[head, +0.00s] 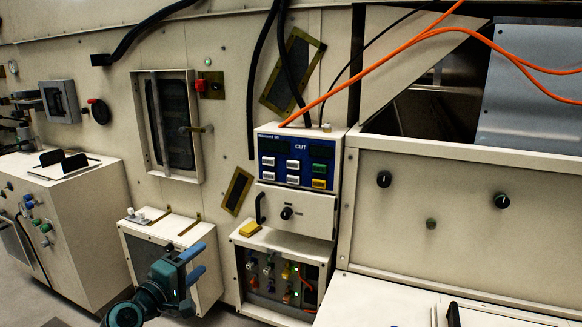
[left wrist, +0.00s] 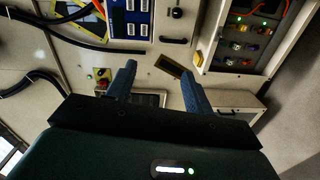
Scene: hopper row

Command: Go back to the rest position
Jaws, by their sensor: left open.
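My left gripper (head: 194,264) is low in the middle-left of the head view, with its blue fingers pointing right. In the left wrist view its two blue fingers (left wrist: 158,88) stand apart with nothing between them. It is open and empty, in front of a low cream box (head: 205,290) against the wall. I cannot tell from these frames whether it touches the box. My right gripper is not in view.
A control unit with a blue button panel (head: 297,160) stands right of the gripper, above an open box of coloured connectors (head: 285,275). A large cream hopper housing (head: 455,220) fills the right. A cream console (head: 75,215) stands at left, with grey floor (head: 50,305) before it.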

